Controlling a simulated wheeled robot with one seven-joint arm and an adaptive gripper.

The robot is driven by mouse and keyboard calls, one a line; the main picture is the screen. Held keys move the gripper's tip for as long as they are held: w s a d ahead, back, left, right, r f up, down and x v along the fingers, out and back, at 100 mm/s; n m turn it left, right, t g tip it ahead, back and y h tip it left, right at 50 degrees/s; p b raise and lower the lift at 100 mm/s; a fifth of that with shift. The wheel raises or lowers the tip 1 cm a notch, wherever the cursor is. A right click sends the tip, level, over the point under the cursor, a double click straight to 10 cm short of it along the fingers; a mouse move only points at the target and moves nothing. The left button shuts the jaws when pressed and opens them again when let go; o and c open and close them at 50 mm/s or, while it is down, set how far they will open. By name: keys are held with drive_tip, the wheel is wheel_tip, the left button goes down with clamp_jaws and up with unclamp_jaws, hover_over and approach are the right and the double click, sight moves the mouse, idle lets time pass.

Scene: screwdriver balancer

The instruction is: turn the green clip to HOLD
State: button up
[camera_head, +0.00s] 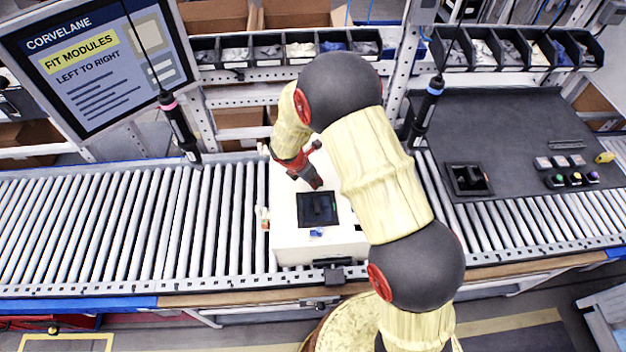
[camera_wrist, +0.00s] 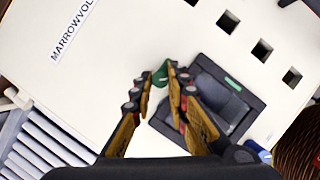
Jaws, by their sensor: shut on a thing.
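The green clip (camera_wrist: 160,74) shows between my fingertips in the wrist view, at the left edge of a black recessed module (camera_wrist: 205,105). My gripper (camera_wrist: 159,78) is shut on it, with the fingers slightly apart around it. Its HOLD marking cannot be read. In the head view my gripper (camera_head: 316,184) is just above the black module (camera_head: 318,210) on top of the white housing (camera_head: 290,245); the clip is hidden there. A separate green mark (camera_wrist: 232,83) is on the module.
The white housing stands on a roller conveyor (camera_head: 100,230). A small blue part (camera_head: 316,232) sits in front of the module. Hanging screwdrivers (camera_head: 180,127) (camera_head: 425,110) are at both sides. A dark mat (camera_head: 500,120) with small parts lies to the right. Square holes (camera_wrist: 262,50) show in the housing.

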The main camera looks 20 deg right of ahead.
clamp_jaws()
drive_tip(key=shift+w+m, duration=0.1)
drive_tip(key=shift+m, duration=0.2)
drive_tip(key=m+g, duration=0.1)
drive_tip(key=m, duration=0.2)
drive_tip(key=shift+w+m, duration=0.15)
drive_tip(key=shift+m, duration=0.15)
drive_tip(key=m+g, duration=0.2)
drive_tip(key=m, duration=0.2)
drive_tip(key=shift+w, duration=0.15)
drive_tip(key=m+g, duration=0.1)
drive_tip(key=m, duration=0.1)
drive_tip(key=m+b, duration=0.1)
drive_tip(key=m, duration=0.2)
drive_tip(key=shift+w+g+y, duration=0.1)
drive_tip(key=shift+g+y, duration=0.2)
drive_tip(key=shift+g, duration=0.1)
drive_tip(key=m, duration=0.2)
drive_tip(key=m+g+y, duration=0.1)
drive_tip(key=m, duration=0.1)
drive_tip(key=shift+w+d+m+b, duration=0.1)
drive_tip(key=shift+d+m+b, duration=0.05)
drive_tip(key=shift+m+b, duration=0.2)
drive_tip(key=o, duration=0.8)
unclamp_jaws()
drive_tip(key=shift+c, duration=0.2)
